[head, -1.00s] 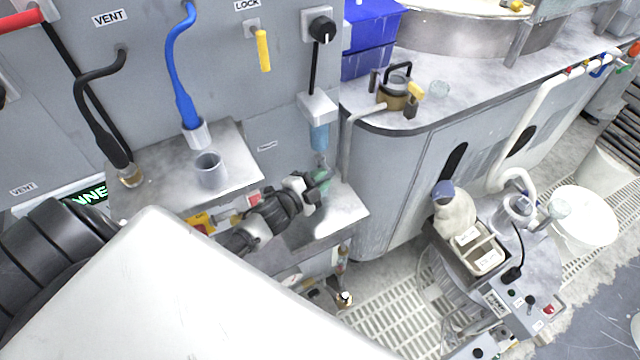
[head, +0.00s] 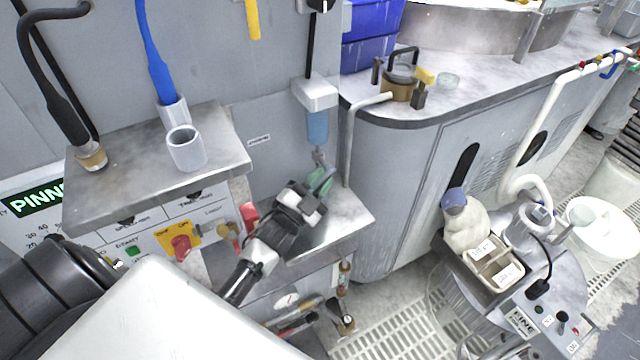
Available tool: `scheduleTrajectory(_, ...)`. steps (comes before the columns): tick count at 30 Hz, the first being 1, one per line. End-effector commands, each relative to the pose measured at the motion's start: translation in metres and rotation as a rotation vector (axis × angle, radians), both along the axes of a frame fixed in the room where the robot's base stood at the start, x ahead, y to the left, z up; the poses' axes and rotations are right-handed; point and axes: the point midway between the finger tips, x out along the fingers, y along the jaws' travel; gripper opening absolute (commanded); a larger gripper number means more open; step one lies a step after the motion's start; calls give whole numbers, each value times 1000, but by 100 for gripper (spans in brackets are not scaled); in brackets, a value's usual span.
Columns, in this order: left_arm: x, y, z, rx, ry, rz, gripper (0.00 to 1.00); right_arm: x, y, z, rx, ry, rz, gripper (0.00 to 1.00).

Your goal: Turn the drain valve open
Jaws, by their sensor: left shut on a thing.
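My left gripper (head: 312,204) is over the small steel shelf (head: 345,215), with its dark and white fingers pointing up and right. It is shut on a small green piece (head: 320,180), partly hidden by the fingers. Just above hangs a filter with a blue bowl (head: 317,126) and a small metal fitting (head: 319,157) at its bottom. The green piece is close under this fitting; I cannot tell whether they are joined. No label marks the drain valve, so I cannot tell for certain which part it is. My right gripper is not in view.
A steel ledge (head: 225,165) with a grey cup (head: 187,149) stands left of the gripper. Below it are a red knob (head: 181,243) on a yellow plate and brass fittings. The rounded grey cabinet (head: 390,190) is close on the right.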

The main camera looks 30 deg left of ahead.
Motion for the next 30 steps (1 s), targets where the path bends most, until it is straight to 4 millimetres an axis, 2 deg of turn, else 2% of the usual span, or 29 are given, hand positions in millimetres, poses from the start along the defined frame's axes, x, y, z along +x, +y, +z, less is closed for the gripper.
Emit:
scheduleTrajectory(9,0,0,-1,-1,3,-1,0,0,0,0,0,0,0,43)
scheduleTrajectory(10,0,0,-1,-1,3,-1,23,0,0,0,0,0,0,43)
scheduleTrajectory(14,0,0,-1,-1,2,0,42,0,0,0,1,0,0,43)
scheduleTrajectory(23,-2,0,-1,-1,2,0,43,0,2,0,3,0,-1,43)
scheduleTrajectory(26,-9,1,-5,0,2,-1,43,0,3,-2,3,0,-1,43)
scheduleTrajectory(30,-32,6,-16,1,5,1,43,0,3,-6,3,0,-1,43)
